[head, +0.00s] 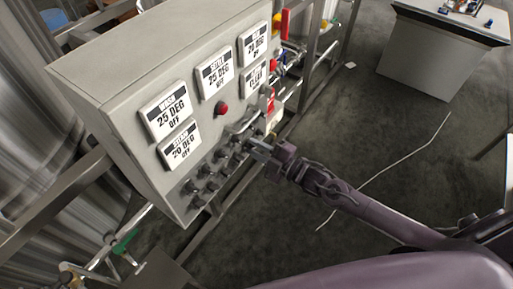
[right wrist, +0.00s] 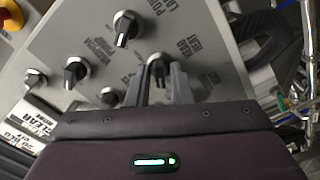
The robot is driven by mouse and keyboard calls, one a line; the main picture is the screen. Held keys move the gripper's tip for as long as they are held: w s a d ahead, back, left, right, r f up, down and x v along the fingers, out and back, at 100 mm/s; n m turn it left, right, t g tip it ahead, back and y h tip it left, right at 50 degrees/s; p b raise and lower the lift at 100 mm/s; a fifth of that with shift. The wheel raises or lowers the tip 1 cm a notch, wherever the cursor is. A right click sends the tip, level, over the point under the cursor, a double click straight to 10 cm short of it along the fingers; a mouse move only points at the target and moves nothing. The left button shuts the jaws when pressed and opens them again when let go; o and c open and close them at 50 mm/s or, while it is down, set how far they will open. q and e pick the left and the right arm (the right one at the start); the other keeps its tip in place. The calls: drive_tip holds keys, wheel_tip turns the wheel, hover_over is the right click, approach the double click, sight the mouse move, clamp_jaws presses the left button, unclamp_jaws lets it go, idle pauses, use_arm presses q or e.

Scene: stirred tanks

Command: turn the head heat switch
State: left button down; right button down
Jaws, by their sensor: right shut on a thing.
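The head heat switch (right wrist: 158,66) is a dark knob with a metal collar on the grey control panel (head: 160,98), next to the printed words HEAD HEAT in the right wrist view. My right gripper (right wrist: 157,85) has one finger on each side of this knob and is shut on it. In the head view my right gripper (head: 258,149) is at the lower right edge of the panel, hiding the knob it holds. My left gripper is not in view.
Several other dark knobs (head: 208,170) sit close by, including one (right wrist: 126,27) beside the held knob. Above them are a red button (head: 222,109) and several white displays (head: 167,111). Pipes (head: 290,92) run right of the panel. A grey table (head: 432,55) stands farther off.

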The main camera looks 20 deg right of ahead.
drive_tip(key=shift+m, duration=1.2)
drive_tip(key=m+p, duration=0.1)
drive_tip(key=m, duration=0.4)
drive_tip(key=shift+p, duration=0.35)
drive_tip(key=shift+m, duration=0.3)
drive_tip(key=c, duration=1.5)
unclamp_jaws()
